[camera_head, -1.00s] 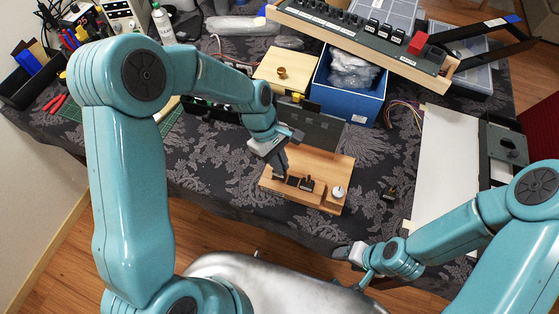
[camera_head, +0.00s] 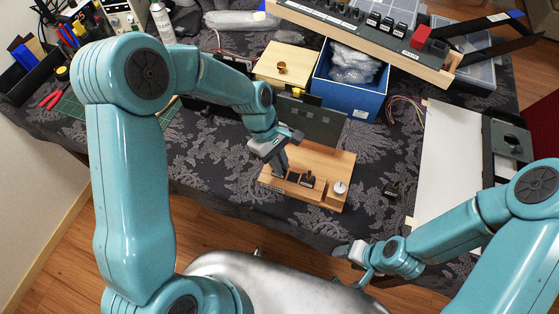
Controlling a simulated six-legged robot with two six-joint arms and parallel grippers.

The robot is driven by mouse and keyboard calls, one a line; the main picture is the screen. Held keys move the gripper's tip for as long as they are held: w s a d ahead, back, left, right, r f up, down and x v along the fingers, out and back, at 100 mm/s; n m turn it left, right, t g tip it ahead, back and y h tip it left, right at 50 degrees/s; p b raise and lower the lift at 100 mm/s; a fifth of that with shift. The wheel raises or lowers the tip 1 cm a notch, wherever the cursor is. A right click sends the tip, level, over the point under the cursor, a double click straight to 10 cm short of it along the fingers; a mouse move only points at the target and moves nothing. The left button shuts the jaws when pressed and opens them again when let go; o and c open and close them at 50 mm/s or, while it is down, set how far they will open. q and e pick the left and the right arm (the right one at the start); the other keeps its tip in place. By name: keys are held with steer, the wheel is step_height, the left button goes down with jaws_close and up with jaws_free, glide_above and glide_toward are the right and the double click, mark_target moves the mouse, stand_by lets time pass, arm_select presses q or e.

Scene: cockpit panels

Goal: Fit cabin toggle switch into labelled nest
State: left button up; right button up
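A light wooden board (camera_head: 325,160) with a dark upright panel (camera_head: 313,124) at its back lies on the patterned cloth. A small black toggle switch (camera_head: 307,181) stands along its front strip, and a white round knob (camera_head: 340,188) sits to the right. My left gripper (camera_head: 279,170) points down at the left end of that strip. Its fingers hide what is under them, and I cannot tell if they hold anything. Another small black part (camera_head: 391,189) lies on the cloth right of the board. My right gripper (camera_head: 348,251) is low, near the table's front edge, away from the board.
A blue box (camera_head: 350,85) with wrapped contents and a wooden block with a brass knob (camera_head: 281,67) stand behind the board. A long switch panel (camera_head: 365,30) is at the back. A white panel (camera_head: 447,160) lies at right. Cloth left of the board is clear.

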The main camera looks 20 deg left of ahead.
arm_select(q)
steer(key=o, duration=0.4)
steer(key=v, duration=1.6)
steer(key=shift+w+r, duration=0.1)
steer(key=shift+r, duration=0.15)
